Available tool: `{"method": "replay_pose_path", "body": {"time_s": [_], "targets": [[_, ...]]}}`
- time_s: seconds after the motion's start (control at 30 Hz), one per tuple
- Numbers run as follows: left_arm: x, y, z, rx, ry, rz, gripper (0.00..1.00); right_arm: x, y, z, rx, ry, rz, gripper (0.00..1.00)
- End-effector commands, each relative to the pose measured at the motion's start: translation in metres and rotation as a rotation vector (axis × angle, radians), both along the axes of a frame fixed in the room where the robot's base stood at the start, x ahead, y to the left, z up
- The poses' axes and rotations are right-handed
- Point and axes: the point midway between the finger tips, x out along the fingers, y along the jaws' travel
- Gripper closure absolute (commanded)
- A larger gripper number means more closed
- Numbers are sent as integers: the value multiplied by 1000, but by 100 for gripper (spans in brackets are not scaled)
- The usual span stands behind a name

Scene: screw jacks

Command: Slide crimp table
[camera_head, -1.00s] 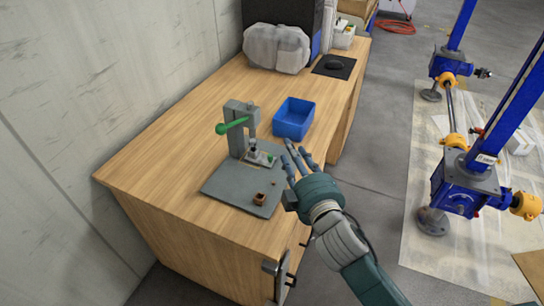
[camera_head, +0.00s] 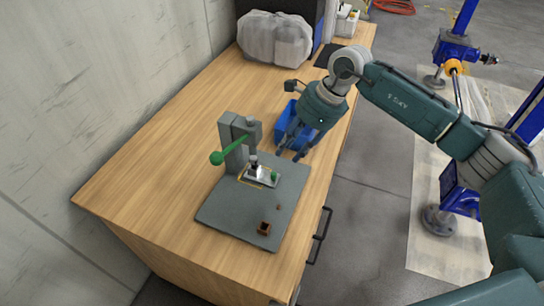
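The grey crimp press (camera_head: 236,146) with a green lever handle (camera_head: 217,158) stands on a dark grey base plate (camera_head: 240,217) on the wooden bench. My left gripper is not in view.
A blue bin (camera_head: 285,117) stands behind my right gripper, partly hidden by it. A small brown block (camera_head: 264,228) lies on the front of the base plate. The wooden bench (camera_head: 150,185) is clear to the left. A grey wrapped bundle (camera_head: 272,40) lies at the back.

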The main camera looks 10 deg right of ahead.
Motion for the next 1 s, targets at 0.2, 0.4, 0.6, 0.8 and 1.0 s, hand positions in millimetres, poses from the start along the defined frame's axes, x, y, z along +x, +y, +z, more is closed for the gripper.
{"method": "replay_pose_path", "body": {"time_s": [0.2,0.4,0.6,0.8,1.0], "targets": [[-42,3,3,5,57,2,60,1,8,-24,-7,7,2,68],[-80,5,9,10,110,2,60,6,23,-59,-5,7,2,68],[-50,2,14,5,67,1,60,10,34,-87,-4,5,2,68],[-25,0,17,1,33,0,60,12,38,-98,-4,2,1,68],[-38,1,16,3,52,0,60,12,38,-99,-4,2,1,68]]}}
